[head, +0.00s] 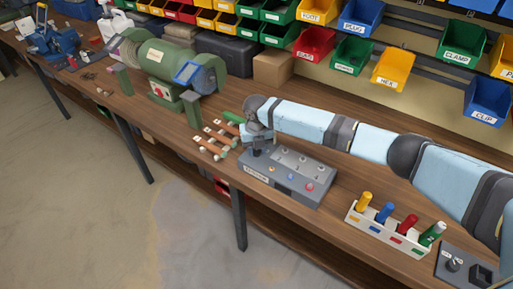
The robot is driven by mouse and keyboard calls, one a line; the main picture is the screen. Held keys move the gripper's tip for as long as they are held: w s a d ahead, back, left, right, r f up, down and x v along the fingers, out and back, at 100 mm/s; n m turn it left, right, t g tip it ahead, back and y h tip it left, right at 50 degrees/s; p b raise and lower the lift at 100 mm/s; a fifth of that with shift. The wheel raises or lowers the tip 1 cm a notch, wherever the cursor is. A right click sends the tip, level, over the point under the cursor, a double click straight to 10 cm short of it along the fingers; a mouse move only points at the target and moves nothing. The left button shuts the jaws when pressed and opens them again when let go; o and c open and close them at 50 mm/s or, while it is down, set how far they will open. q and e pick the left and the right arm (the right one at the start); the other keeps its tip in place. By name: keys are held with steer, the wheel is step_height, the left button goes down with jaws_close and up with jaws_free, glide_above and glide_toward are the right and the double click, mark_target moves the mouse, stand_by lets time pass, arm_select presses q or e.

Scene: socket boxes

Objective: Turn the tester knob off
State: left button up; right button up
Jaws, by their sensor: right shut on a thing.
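A grey tester box (300,187) with a pale label, small studs on top and yellow, blue and red buttons along its front sits on the workbench. My right gripper (257,147) reaches down over the box's far left end. It is shut on the tester knob there. The fingers and wrist hide the knob, so its pointer direction cannot be seen. My left gripper is not in view.
Several copper-coloured parts (215,137) and a green handle (233,117) lie left of the gripper. A white rack (388,232) of coloured handles stands right, near a small dark box (465,266) with a knob. A green grinder (165,62) stands behind left.

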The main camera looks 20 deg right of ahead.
steer(key=o, duration=0.9)
steer(key=shift+o, duration=0.2)
step_height(320, 180, up, 14)
